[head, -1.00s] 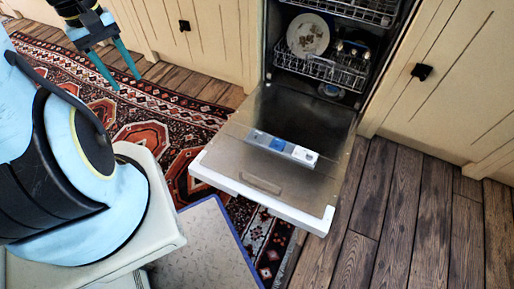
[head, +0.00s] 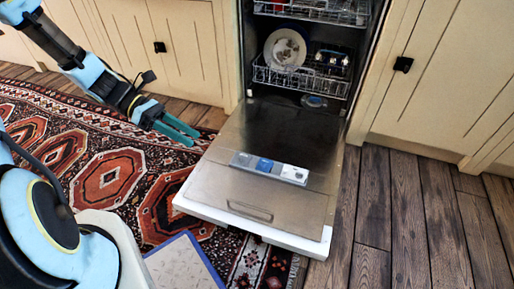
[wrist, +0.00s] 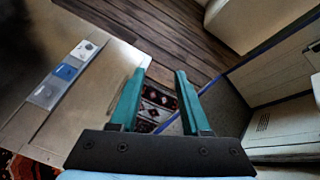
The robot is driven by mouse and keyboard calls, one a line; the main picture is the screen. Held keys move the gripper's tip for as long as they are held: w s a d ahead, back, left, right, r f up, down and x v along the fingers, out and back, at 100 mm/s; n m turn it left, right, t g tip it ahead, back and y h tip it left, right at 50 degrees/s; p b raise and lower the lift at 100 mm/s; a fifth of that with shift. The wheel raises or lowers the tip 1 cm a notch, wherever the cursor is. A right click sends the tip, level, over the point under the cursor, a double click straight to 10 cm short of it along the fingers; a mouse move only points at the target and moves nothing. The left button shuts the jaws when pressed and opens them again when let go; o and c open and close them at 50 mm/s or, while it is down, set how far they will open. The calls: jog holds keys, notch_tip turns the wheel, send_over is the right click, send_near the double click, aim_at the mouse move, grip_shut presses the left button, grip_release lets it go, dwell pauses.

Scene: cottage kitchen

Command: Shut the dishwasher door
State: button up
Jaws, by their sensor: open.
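The dishwasher door (head: 213,187) is open, folded down nearly flat and facing up, with a control strip (head: 268,167) on its inner face. The door also shows at the left of the wrist view (wrist: 104,92). The dishwasher's inside holds racks (head: 300,78) with a plate (head: 285,50) and other dishes. My gripper (head: 193,137) is open and empty, at the left side of the door, and appears apart from it. In the wrist view the teal fingers (wrist: 158,98) are spread, with the door's edge close by the left finger and rug and floor between them.
A patterned rug (head: 105,180) lies on the floor left of the door. Cream cabinets (head: 440,75) stand on both sides of the dishwasher. The wooden floor (head: 400,215) right of the door is clear.

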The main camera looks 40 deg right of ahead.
jog(key=w+d+f+n+g+h+b, duration=0.2)
jog(key=d+f+n+g+h+b, duration=0.1)
jog(key=d+f+n+h+b, duration=0.7)
jog(key=s+d+r+m+y+b, duration=0.1)
jog(key=s+d+r, duration=0.2)
jog(key=s+d, duration=0.3)
jog(key=d, duration=0.3)
jog(key=shift+s+r, duration=0.25)
jog(key=shift+r, duration=0.1)
grip_shut()
jog(key=c, duration=0.7)
grip_release()
jog(key=o, duration=0.7)
